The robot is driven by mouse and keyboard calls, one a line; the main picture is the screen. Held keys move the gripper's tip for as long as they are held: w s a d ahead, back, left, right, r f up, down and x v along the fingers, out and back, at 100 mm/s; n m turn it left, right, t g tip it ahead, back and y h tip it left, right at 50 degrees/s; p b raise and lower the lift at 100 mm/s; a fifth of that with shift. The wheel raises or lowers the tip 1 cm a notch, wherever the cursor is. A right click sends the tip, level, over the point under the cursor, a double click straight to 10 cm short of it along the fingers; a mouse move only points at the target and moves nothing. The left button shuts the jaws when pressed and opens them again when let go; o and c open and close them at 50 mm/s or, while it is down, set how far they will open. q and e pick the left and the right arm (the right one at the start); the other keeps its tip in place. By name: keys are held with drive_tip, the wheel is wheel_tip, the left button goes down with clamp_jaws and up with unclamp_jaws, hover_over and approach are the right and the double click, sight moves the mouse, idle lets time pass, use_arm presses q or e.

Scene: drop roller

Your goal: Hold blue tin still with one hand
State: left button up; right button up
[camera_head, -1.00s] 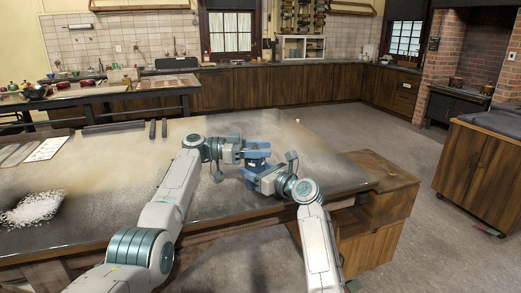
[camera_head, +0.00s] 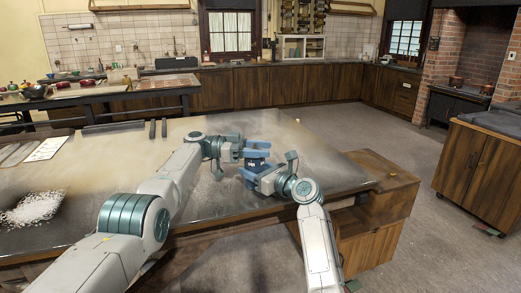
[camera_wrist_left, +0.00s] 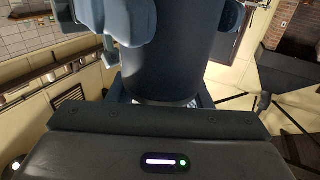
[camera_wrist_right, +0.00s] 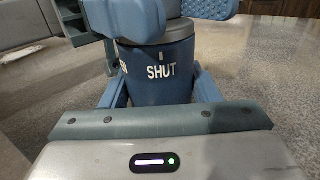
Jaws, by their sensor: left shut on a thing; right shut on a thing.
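The blue tin (camera_head: 255,163) is an upright dark blue cylinder above the near right part of the worktable, between my two grippers. In the right wrist view the tin (camera_wrist_right: 160,78) shows the white word "SHUT" and a short white mark above it. My right gripper (camera_head: 252,179) is shut on its lower part, a finger on each side. My left gripper (camera_head: 252,149) is shut on its upper part. The left wrist view shows the tin (camera_wrist_left: 165,60) as a plain dark wall close up. Whether its base touches the table is hidden.
The worktable (camera_head: 110,185) carries a white granular heap (camera_head: 33,208) and a white sheet (camera_head: 47,149) at left. Two dark bars (camera_head: 158,129) lie at its back edge. A wooden cabinet (camera_head: 385,200) adjoins its right end. Table surface around the tin is clear.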

use_arm(q)
drive_tip(key=o, duration=1)
wheel_tip(320, 180, up, 10)
